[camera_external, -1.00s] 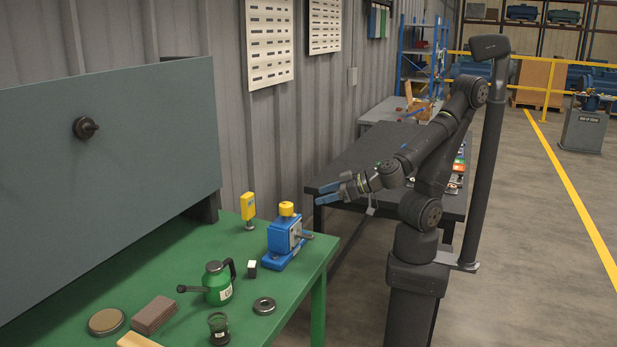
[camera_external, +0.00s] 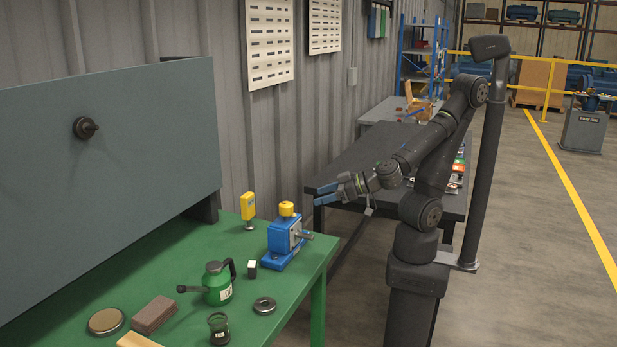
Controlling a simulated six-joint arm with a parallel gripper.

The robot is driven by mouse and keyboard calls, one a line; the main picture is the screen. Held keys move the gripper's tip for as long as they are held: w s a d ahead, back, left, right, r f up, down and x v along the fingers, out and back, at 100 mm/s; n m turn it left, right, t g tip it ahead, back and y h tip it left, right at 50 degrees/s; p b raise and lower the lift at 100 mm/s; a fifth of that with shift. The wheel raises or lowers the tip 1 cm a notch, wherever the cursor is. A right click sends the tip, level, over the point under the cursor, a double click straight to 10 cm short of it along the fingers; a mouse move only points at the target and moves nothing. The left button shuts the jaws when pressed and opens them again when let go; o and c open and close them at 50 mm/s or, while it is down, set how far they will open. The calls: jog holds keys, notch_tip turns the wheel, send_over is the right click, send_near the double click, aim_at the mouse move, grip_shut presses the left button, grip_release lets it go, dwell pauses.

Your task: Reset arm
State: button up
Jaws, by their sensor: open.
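My gripper (camera_external: 325,194) has blue fingers and points left. It is open and empty, held in the air above the floor gap to the right of the green table (camera_external: 190,262). My arm is folded, with its base standing to the right of the green table. The blue device with a yellow cap (camera_external: 284,238) stands on the green table, below and to the left of my gripper, apart from it.
A green oil can (camera_external: 217,284), a metal ring (camera_external: 264,305), a small cube (camera_external: 251,266), a yellow gauge (camera_external: 248,208), a brown block (camera_external: 154,314) and a glass jar (camera_external: 218,328) stand on the green table. A grey panel (camera_external: 110,180) rises behind. A dark table (camera_external: 350,165) stands behind my arm.

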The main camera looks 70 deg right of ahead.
aim_at(289, 207)
jog(key=x, duration=1.3)
jog(key=shift+f, duration=0.2)
jog(key=shift+m+h, duration=0.3)
jog(key=shift+h, duration=0.1)
jog(key=shift+m+h, duration=0.3)
jog(key=shift+h, duration=0.3)
jog(key=shift+m+h, duration=2.3)
jog(key=shift+h, duration=0.1)
jog(key=m+g+h, duration=0.2)
jog(key=m+h, duration=0.2)
jog(key=h, duration=0.1)
jog(key=shift+m, duration=0.4)
jog(key=shift+g, duration=0.4)
